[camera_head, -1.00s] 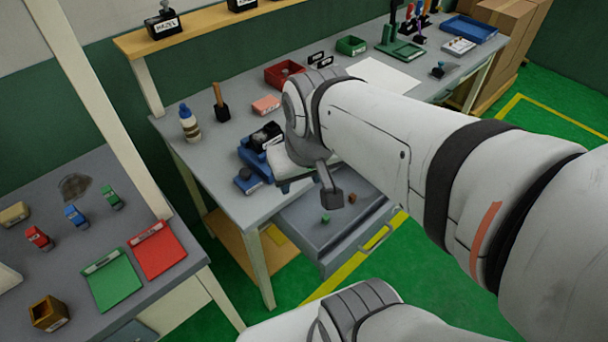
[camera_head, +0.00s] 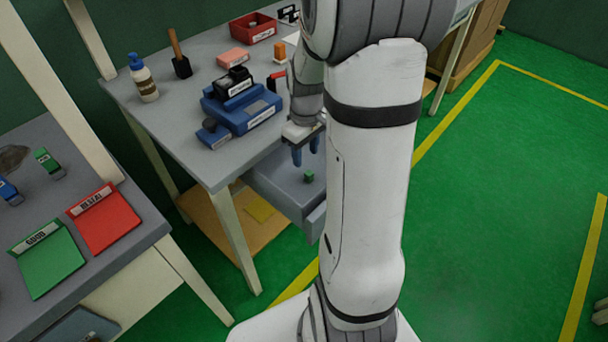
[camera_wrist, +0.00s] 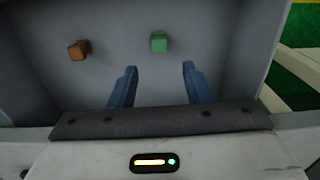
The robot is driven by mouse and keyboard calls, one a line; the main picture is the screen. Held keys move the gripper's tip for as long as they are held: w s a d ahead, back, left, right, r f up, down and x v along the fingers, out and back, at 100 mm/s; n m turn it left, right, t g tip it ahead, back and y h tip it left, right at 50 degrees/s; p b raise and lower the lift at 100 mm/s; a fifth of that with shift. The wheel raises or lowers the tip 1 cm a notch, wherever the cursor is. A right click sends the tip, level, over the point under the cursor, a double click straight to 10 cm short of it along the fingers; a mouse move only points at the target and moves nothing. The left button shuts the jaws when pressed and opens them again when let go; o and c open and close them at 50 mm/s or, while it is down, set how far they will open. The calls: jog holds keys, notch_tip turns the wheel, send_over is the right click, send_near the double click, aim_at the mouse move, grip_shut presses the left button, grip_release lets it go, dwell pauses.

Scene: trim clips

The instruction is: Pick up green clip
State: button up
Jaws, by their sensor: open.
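A small green block, seemingly the green clip (camera_head: 308,177), lies on the floor of the open grey drawer (camera_head: 268,185). It also shows in the wrist view (camera_wrist: 158,42), just beyond the fingertips and between their lines. My gripper (camera_head: 305,160) points down over the drawer with its blue fingers apart. In the wrist view my gripper (camera_wrist: 159,68) has nothing between its fingers. The green clip is apart from both fingers.
A brown block (camera_wrist: 79,50) lies in the drawer, left of the green one. Drawer walls stand close on both sides. Blue devices (camera_head: 242,108) sit on the table above. A second table holds a green tray (camera_head: 47,262), a red tray (camera_head: 105,222) and another small green piece (camera_head: 48,163).

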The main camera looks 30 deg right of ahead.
aim_at(307, 171)
jog(key=f, duration=0.6)
jog(key=shift+s+d, duration=0.1)
jog(key=shift+s, duration=0.15)
jog(key=shift+c, duration=0.4)
grip_shut()
